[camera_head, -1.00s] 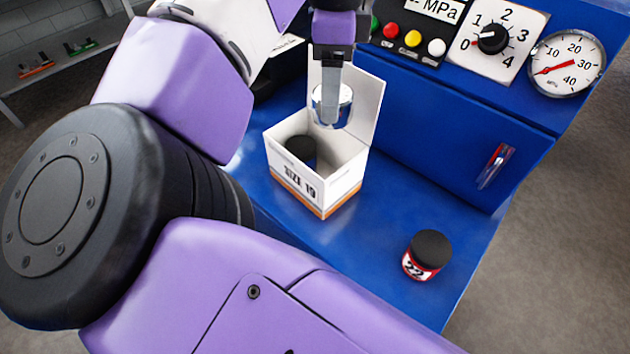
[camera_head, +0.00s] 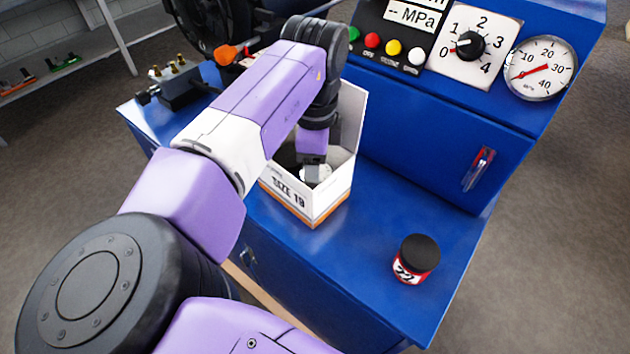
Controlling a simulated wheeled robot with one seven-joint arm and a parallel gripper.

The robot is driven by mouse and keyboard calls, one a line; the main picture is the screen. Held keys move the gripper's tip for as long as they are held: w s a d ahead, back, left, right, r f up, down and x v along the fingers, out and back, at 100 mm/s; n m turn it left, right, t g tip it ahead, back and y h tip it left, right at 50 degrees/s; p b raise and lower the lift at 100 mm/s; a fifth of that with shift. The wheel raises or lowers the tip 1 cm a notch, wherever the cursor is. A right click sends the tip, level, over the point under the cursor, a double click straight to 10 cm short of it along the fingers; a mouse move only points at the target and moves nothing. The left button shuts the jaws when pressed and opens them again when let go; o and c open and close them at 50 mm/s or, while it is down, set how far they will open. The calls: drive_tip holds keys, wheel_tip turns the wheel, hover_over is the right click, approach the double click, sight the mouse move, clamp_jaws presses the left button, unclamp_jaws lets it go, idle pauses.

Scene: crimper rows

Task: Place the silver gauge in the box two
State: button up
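The silver gauge (camera_head: 319,175) is a small shiny cylinder, seen low inside the open white box (camera_head: 318,200). The box has an orange bottom stripe, a raised back panel and the label "SIZE 19"; no "two" is readable on it. My gripper (camera_head: 312,172) points down into the box from above, and its grey finger covers part of the gauge. It appears shut on the gauge; the far finger is hidden. The front wall hides the gauge's lower part, so I cannot tell whether it touches the floor of the box.
A black-capped red jar marked "22" (camera_head: 416,260) stands at the right of the blue bench (camera_head: 365,285). A panel with coloured buttons, a dial (camera_head: 470,45) and a round pressure gauge (camera_head: 541,69) rises behind. A black fitting with brass parts (camera_head: 178,85) sits at the back left.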

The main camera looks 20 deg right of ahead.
drive_tip(key=shift+f, duration=2.2)
drive_tip(key=shift+f, duration=0.15)
drive_tip(key=o, duration=1.5)
drive_tip(key=shift+c, duration=0.2)
wheel_tip(320, 180, up, 12)
drive_tip(key=shift+r+b, duration=0.2)
drive_tip(key=shift+b, duration=0.2)
